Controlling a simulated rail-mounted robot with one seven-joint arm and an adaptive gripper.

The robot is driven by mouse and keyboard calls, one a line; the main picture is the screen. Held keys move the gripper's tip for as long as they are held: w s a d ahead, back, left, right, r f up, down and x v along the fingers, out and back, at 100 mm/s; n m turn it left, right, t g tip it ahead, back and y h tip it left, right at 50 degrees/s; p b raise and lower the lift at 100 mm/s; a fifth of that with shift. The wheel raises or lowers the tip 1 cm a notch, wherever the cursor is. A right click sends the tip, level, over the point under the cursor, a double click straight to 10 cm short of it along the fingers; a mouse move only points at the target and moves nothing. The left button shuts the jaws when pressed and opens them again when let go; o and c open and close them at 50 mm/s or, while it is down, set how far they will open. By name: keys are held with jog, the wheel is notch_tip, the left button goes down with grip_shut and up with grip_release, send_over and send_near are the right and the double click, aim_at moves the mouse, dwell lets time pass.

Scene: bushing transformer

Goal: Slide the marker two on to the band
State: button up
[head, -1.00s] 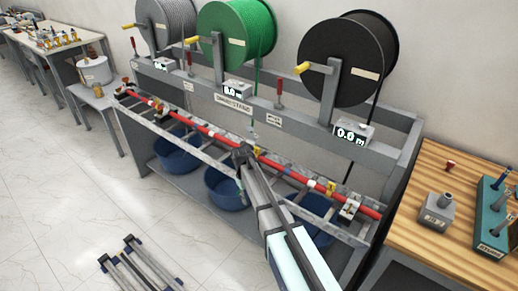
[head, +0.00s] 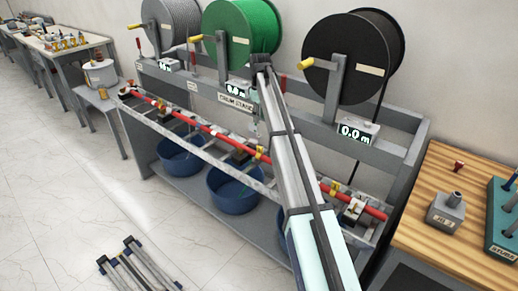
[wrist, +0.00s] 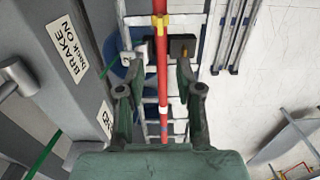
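A long red bar (head: 225,138) runs along the front of the drum stand. In the wrist view the red bar (wrist: 162,75) runs up the middle, with a yellow marker (wrist: 163,20) near the top and a pale band (wrist: 164,127) lower down. My gripper (head: 262,62) is in front of the green drum in the head view. In the wrist view my gripper (wrist: 158,72) is open, fingers apart on either side of the bar, with nothing held.
Grey, green (head: 240,35) and black (head: 352,55) cable drums stand behind the bar. Blue tubs (head: 235,190) sit below. A wooden bench (head: 440,195) is at the right. A grey panel with a brake label (wrist: 68,48) is close at the left of the wrist view.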

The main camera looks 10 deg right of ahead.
aim_at(260, 147)
notch_tip(260, 147, down, 16)
jog(key=p, duration=0.3)
jog(key=shift+p, duration=0.35)
jog(key=shift+c, duration=0.3)
grip_shut()
